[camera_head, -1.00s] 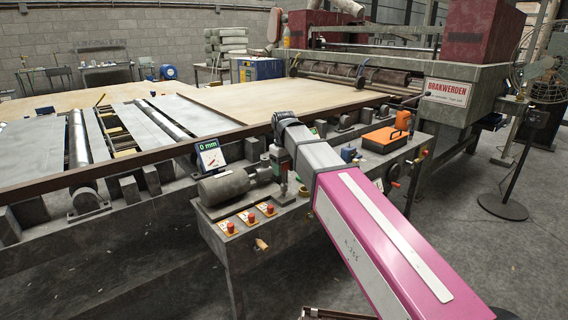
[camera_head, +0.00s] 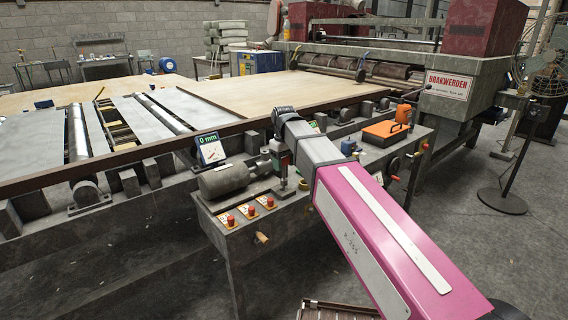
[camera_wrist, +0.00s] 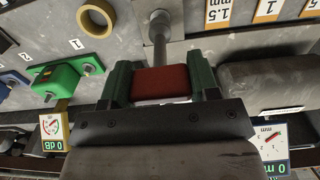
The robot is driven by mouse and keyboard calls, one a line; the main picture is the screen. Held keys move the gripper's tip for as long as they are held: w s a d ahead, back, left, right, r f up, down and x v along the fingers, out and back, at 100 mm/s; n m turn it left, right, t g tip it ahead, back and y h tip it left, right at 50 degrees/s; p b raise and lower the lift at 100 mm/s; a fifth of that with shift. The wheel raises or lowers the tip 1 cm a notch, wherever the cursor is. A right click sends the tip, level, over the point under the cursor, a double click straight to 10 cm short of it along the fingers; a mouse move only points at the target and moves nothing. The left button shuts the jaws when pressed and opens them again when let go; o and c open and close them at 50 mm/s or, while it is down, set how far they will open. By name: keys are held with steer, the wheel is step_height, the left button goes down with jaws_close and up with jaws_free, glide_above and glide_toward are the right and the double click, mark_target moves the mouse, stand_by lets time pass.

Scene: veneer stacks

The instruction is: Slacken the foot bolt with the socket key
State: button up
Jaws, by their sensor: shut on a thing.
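My gripper (camera_wrist: 160,88) has green fingers and is shut on the red handle of the socket key (camera_wrist: 160,84). In the wrist view the key's metal shaft runs away from the jaws to a rounded metal end by a plate. Whether its socket sits on the foot bolt cannot be told; I cannot make out the bolt separately. In the head view my gripper is small and partly hidden by my arm, beside the grey motor (camera_head: 224,180) on the machine's front shelf.
A 0 mm display (camera_head: 210,150) stands behind the motor, and red buttons (camera_head: 250,211) line the shelf's front. An orange case (camera_head: 385,132) lies to the right. The wrist view shows a green block (camera_wrist: 62,80), a yellow ring (camera_wrist: 96,17) and a 0 dB gauge (camera_wrist: 53,130).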

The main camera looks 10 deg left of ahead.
steer(key=shift+f, duration=1.05)
steer(key=n, duration=0.9)
steer(key=shift+n, duration=0.4)
steer(key=n, duration=0.4)
steer(key=shift+n, duration=0.8)
steer(key=n, duration=0.4)
steer(key=shift+m, duration=0.7)
